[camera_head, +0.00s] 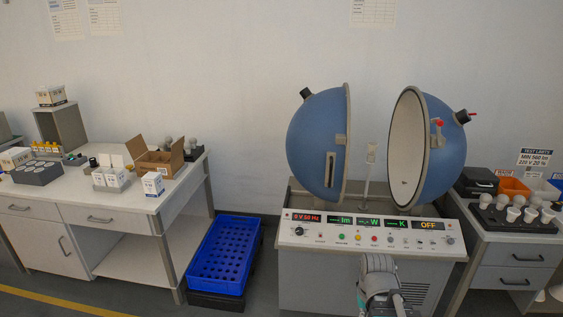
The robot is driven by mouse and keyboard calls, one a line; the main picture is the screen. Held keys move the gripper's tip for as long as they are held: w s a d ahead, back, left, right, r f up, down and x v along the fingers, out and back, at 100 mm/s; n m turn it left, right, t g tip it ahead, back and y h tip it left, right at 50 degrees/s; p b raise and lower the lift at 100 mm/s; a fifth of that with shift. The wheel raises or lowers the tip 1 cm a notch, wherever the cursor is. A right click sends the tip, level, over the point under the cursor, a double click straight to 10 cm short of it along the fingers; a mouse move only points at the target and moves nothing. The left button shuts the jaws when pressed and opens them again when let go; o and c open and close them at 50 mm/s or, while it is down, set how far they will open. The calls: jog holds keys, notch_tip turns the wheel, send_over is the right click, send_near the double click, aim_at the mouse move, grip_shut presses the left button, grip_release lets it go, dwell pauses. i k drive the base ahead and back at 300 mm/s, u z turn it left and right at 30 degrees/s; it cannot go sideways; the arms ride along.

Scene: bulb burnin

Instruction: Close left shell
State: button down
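The left shell (312,141) is a blue hemisphere with a grey rim, a black knob on top and a slotted bracket on its front. It stands apart from the right shell (449,150), a blue hemisphere whose white inside faces left. A thin post (367,172) with a pale socket stands in the gap between them. The right shell has a red-tipped latch (438,128) by its rim. My arm shows at the bottom centre, in front of the control panel (330,235). My gripper's fingers cannot be made out.
The panel displays read "0 V 50 Hz" and "OFF". A right-hand bench (515,250) holds a dark tray of bulbs (510,222) and an orange bin (515,187). A left table (70,203) carries boxes and bulbs. A blue crate (223,252) sits on the floor between table and machine.

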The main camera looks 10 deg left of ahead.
aim_at(318, 136)
jog(key=z, duration=0.05)
jog(key=i, duration=0.9)
jog(key=u, duration=0.05)
